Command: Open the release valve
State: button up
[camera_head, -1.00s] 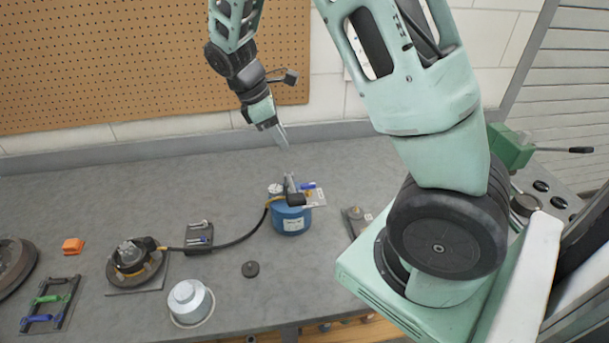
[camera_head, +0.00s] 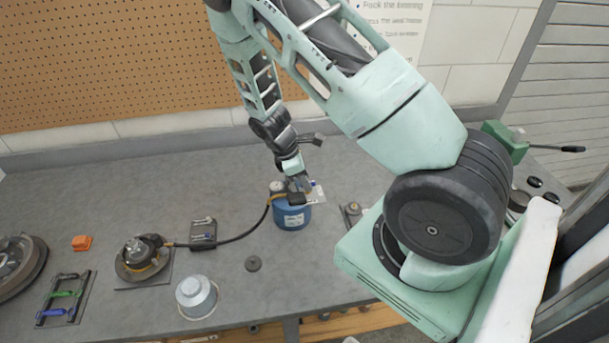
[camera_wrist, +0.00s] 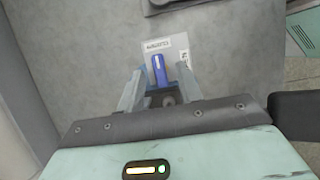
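A blue canister (camera_head: 291,216) with a black fitting and a gauge on top stands on the grey bench. A blue lever (camera_wrist: 160,70), likely the release valve handle, shows over a white label card (camera_wrist: 180,45) in the wrist view. My gripper (camera_head: 297,186) is over the canister's top, pointing down. In the wrist view its two fingers (camera_wrist: 160,88) are apart, one on each side of the lever's lower part, with a visible gap. Whether they touch the fitting is hidden. My gripper hides part of the fitting in the head view.
A dark hose (camera_head: 240,236) runs from the canister to a round hub (camera_head: 143,258) on the left. A pegboard (camera_head: 110,70) stands behind.

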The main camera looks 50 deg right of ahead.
jog(key=shift+f, duration=0.1)
grip_shut()
